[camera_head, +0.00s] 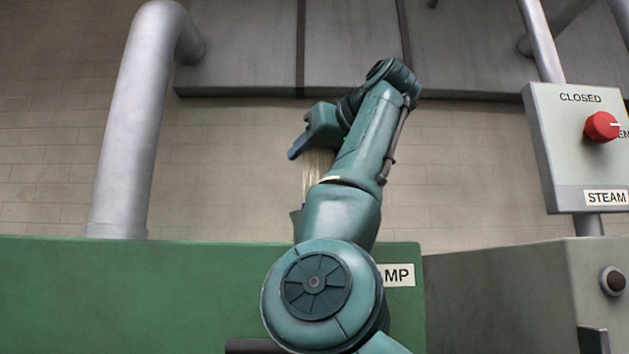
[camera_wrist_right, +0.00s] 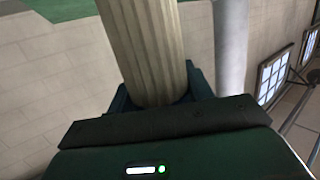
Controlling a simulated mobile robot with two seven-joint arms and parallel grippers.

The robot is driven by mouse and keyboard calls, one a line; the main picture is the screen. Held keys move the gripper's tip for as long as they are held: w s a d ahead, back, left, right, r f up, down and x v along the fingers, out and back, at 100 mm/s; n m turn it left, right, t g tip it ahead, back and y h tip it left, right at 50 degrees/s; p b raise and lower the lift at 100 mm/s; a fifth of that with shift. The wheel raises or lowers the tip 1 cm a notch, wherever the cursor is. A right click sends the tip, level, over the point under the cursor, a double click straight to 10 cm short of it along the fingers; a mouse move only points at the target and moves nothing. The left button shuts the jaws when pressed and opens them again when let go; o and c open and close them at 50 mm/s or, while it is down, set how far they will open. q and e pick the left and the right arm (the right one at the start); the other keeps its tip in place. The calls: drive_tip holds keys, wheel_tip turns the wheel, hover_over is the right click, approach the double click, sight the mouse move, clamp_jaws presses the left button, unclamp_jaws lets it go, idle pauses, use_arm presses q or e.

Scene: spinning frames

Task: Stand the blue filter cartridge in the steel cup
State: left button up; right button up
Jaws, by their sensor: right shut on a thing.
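A pale, ribbed cylinder (camera_wrist_right: 145,45) shows large in the right wrist view, running from the top edge down between my gripper's fingers. It looks cream rather than blue, and its far end is cut off. In the head view a narrow strip of it (camera_head: 315,172) shows below my right gripper (camera_head: 304,143), left of my forearm. My right gripper is shut on this cylinder and holds it up in front of the brick wall. My arm hides much of it. The steel cup is not visible in either view. My left gripper is not in view.
A grey pipe (camera_head: 128,130) rises at left. A steam control box (camera_head: 565,150) with a red knob (camera_head: 602,126) is at right, above a grey cabinet (camera_head: 500,300).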

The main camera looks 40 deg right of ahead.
sight(315, 178)
drive_tip(key=shift+f, duration=2.25)
drive_tip(key=shift+f, duration=0.2)
drive_tip(key=o, duration=1)
drive_tip(key=shift+o, duration=0.2)
drive_tip(key=shift+r, duration=0.1)
